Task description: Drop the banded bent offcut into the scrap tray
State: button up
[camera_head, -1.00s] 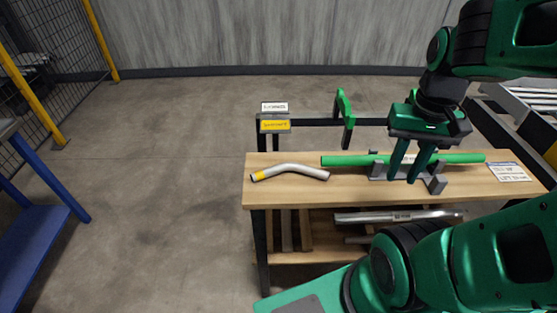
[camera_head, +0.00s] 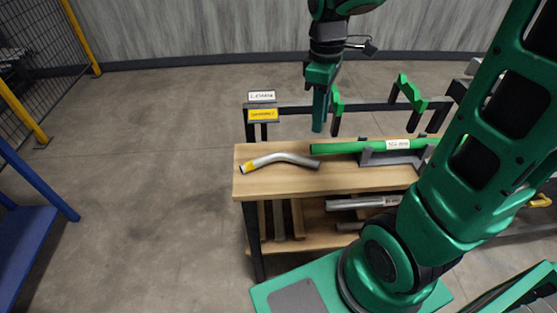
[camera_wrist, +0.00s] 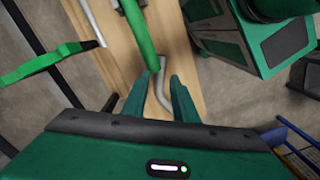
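The banded bent offcut (camera_head: 290,158) is a grey bent tube with a yellow band at its left end. It lies on the wooden bench's (camera_head: 256,186) left part. My gripper (camera_head: 319,130) is above the bench in the head view, fingers pointing down, apart from the offcut. In the wrist view its fingers (camera_wrist: 162,80) are spread and empty, and the offcut (camera_wrist: 161,96) shows between them, farther below. I cannot pick out a scrap tray for certain in either view.
A straight green tube (camera_head: 345,147) lies right of the offcut, in a grey holder (camera_head: 382,158). Green hooked brackets (camera_head: 408,90) stand on the rear rail. A yellow sign (camera_head: 263,115) is at the back left corner. Grey tubes (camera_head: 362,202) lie on the lower shelf.

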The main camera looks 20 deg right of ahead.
jog(key=w+a+f+n, duration=0.2)
jog(key=a, duration=0.1)
jog(key=w+a+f+n, duration=0.2)
jog(key=a+f+n, duration=0.1)
jog(key=w+a+f+n, duration=0.2)
jog(key=a+n, duration=0.1)
jog(key=a, duration=0.1)
jog(key=shift+w+f+g, duration=0.3)
jog(key=shift+w+f, duration=0.05)
jog(key=shift+f, duration=0.05)
jog(key=shift+s+d+f, duration=0.1)
jog(key=shift+s+f, duration=0.1)
jog(key=shift+f, duration=1.35)
jog(key=shift+s+d+f, duration=0.1)
jog(key=shift+s+f, duration=0.05)
jog(key=shift+f, duration=1.35)
grip_shut()
